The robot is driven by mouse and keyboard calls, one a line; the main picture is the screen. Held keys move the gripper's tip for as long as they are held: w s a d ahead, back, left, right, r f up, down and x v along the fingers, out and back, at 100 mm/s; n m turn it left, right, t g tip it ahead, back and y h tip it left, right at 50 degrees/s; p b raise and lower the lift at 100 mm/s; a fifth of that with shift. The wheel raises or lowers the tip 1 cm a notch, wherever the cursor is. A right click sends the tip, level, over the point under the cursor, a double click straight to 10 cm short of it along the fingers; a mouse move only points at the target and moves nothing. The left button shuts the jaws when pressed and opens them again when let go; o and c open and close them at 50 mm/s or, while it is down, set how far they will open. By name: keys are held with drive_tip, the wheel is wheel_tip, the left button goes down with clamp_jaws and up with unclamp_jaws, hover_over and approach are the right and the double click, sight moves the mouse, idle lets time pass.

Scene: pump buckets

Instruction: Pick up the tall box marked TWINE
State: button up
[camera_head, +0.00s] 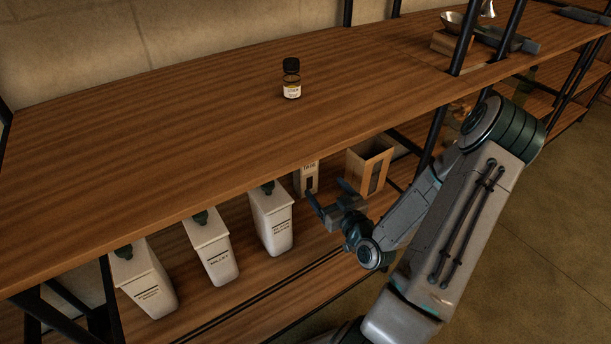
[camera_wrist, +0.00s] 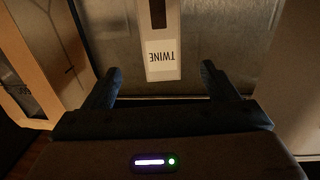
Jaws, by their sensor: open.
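The tall box marked TWINE (camera_wrist: 162,62) is whitish with a dark slot. In the wrist view its label reads upside down, and it sits between my two fingertips but a little beyond them. In the head view a pale narrow box with a dark slot (camera_head: 308,178) stands on the lower shelf, partly hidden by the upper shelf's edge. My gripper (camera_head: 329,199) is in front of it, open and empty. My gripper's fingers also show in the wrist view (camera_wrist: 161,82), one on each side of the box.
Several white pump buckets, one of them marked MILLET (camera_head: 214,252), stand left on the lower shelf (camera_head: 255,285). An open wooden box (camera_head: 369,166) stands close to the right of my gripper. The upper shelf (camera_head: 200,135) overhangs, with a small dark bottle (camera_head: 291,79) on it.

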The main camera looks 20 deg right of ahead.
sight(310, 169)
drive_tip(key=w+b, duration=0.2)
drive_tip(key=w, duration=0.2)
drive_tip(key=w+a+b, duration=0.1)
drive_tip(key=w+b, duration=0.2)
drive_tip(key=w, duration=0.1)
drive_tip(key=w+b, duration=0.2)
drive_tip(key=w, duration=0.2)
drive_tip(key=shift+w+a+b, duration=0.1)
drive_tip(key=shift+a+b, duration=0.15)
drive_tip(key=shift+b, duration=0.15)
drive_tip(key=c, duration=1.1)
